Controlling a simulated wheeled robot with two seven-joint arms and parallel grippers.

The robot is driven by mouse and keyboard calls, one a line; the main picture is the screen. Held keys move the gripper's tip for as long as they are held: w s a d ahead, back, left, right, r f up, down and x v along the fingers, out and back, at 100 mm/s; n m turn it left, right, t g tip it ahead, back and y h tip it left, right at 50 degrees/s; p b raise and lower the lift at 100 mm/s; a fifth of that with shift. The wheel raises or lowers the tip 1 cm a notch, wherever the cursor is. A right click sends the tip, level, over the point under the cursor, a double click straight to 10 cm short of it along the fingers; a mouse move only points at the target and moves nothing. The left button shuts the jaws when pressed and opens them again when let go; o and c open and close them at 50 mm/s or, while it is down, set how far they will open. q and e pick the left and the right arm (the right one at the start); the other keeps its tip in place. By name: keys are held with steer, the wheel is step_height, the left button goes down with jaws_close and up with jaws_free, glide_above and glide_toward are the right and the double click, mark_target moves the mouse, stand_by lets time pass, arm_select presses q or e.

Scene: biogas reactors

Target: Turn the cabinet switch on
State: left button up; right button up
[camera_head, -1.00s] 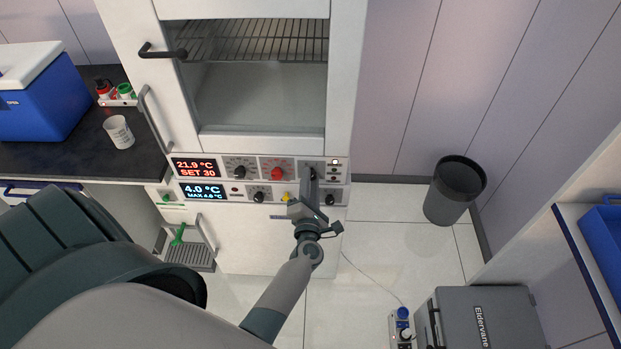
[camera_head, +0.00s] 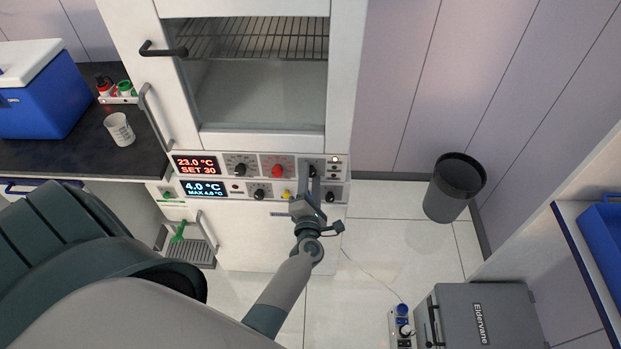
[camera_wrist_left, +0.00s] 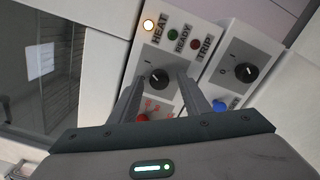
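The white cabinet (camera_head: 345,60) stands ahead with a control panel under its window. Its black switch knob (camera_wrist_left: 159,77) shows in the left wrist view, with an "I" mark at its upper left. My left gripper (camera_head: 311,178) is at the right part of the panel. In the wrist view the fingers of my left gripper (camera_wrist_left: 160,84) are spread on either side of the knob, with gaps between. The red display (camera_head: 196,164) reads 23.0 °C, SET 30. My right gripper is not in view.
A second panel row with a blue display (camera_head: 204,189) and more knobs lies just below. A black door handle (camera_head: 163,50) sticks out above left. A counter with a blue cooler box (camera_head: 40,105) is at left. A dark bin (camera_head: 454,188) stands at right.

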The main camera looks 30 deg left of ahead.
arm_select(q)
steer(key=v, duration=1.2)
stand_by(0.6)
steer(key=s+d+f+m+g+h+b, duration=0.15)
steer(key=s+d+f+m+h, duration=0.35)
steer(key=f, duration=0.7)
steer(key=s+d+f+m+g+h+b, duration=0.1)
steer(key=s+d+f+m+h+b, duration=0.15)
steer(key=f+m, duration=0.7)
steer(key=s+d+f+m+g+h+b, duration=0.25)
steer(key=d+f+m, duration=0.2)
steer(key=f, duration=0.95)
steer(key=s+a+f+m+g+b, duration=0.1)
steer(key=s+a+f+m+g, duration=0.1)
steer(key=s+f, duration=0.5)
steer(key=s+a+f+m+g+b, duration=0.2)
steer(key=s+f+m, duration=0.5)
steer(key=s, duration=0.7)
steer(key=s+a+f+m+g+b, duration=0.1)
steer(key=s+a+f+m+g, duration=0.3)
steer(key=s+f, duration=0.4)
steer(key=s+g, duration=0.1)
steer(key=s, duration=0.2)
steer(key=shift+f+m+b, duration=0.2)
steer(key=shift+m+b, duration=0.2)
steer(key=shift+w, duration=0.1)
